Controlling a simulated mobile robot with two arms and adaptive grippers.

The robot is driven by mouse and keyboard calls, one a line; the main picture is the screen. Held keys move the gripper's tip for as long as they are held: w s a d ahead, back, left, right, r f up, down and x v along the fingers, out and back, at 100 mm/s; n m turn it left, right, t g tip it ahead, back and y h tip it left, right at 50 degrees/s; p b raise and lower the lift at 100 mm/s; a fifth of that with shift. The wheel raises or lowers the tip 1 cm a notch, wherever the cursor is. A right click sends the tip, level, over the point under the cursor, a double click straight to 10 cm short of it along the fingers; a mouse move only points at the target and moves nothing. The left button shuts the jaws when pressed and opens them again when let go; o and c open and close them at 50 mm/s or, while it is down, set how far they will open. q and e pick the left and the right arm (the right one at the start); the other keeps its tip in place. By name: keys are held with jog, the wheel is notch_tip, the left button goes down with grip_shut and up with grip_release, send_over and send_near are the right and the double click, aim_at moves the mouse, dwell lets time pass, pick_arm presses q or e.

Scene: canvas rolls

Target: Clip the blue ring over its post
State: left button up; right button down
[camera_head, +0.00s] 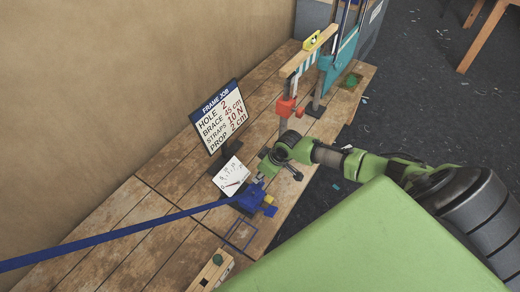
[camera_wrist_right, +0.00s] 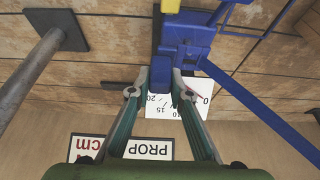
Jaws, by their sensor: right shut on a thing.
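My right gripper (camera_head: 268,178) reaches down from the green arm to a blue fitting (camera_head: 248,199) at the end of a long blue strap. In the right wrist view the gripper (camera_wrist_right: 160,85) is shut on this blue fitting (camera_wrist_right: 187,45), which has a yellow part at its top. The blue strap (camera_head: 120,233) runs off to the left edge; it also shows in the wrist view (camera_wrist_right: 262,115). I cannot make out a separate ring shape on the fitting. A grey post on a dark base plate (camera_wrist_right: 70,30) stands apart from the gripper. My left gripper is not in view.
A sign (camera_head: 219,117) and a white scale card (camera_head: 231,176) stand behind the fitting. A red clamp (camera_head: 286,107) and teal frame (camera_head: 340,62) stand farther along the wooden bench (camera_head: 150,200). A blue outline (camera_head: 241,235) and a wooden block (camera_head: 211,271) are nearer.

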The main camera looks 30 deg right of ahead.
jog(key=shift+f+b, duration=1.4)
jog(key=shift+f, duration=0.65)
jog(key=c, duration=1.8)
grip_release()
jog(key=shift+r, duration=0.1)
jog(key=v, duration=1.1)
jog(key=shift+s+d+r, duration=0.1)
jog(key=shift+s+r, duration=0.05)
jog(key=shift+r, duration=0.25)
